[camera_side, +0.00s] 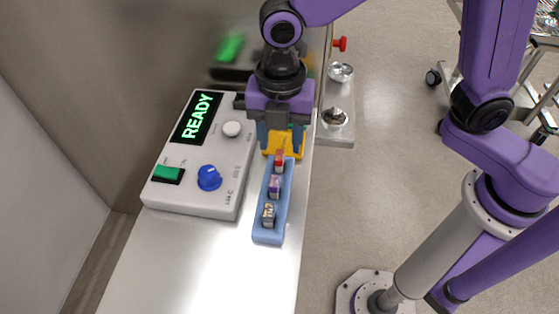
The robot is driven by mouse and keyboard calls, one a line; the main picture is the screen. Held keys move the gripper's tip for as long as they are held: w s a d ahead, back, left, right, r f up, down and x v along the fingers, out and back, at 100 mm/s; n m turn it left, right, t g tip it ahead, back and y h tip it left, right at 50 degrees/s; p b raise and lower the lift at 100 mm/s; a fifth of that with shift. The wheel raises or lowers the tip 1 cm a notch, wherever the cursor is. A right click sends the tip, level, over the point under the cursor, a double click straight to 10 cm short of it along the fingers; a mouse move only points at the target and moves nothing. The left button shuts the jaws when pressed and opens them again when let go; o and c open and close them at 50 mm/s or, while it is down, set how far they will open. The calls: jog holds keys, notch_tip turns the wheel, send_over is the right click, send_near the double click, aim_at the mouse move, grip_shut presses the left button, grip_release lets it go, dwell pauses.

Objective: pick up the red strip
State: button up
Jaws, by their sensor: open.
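The red strip (279,159) stands at the far end of a long blue holder (267,236) on the metal counter. Only a small part of it shows. My gripper (282,145) points down just over and behind that end of the holder, with its fingers open. The fingers are close to the red strip; I cannot tell whether they touch it or stand around it. A purple strip (274,186) sits in the middle of the holder, and a whitish patterned strip (268,213) sits nearer its front end.
A yellow-orange piece (297,148) shows behind and beside my fingers. A grey control box (212,170) with a lit "READY" display (197,117) stands left of the holder. The counter's front is clear.

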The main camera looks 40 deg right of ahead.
aim_at(280, 155)
jog(key=shift+a+f, duration=0.1)
jog(key=shift+f, duration=2.55)
grip_shut()
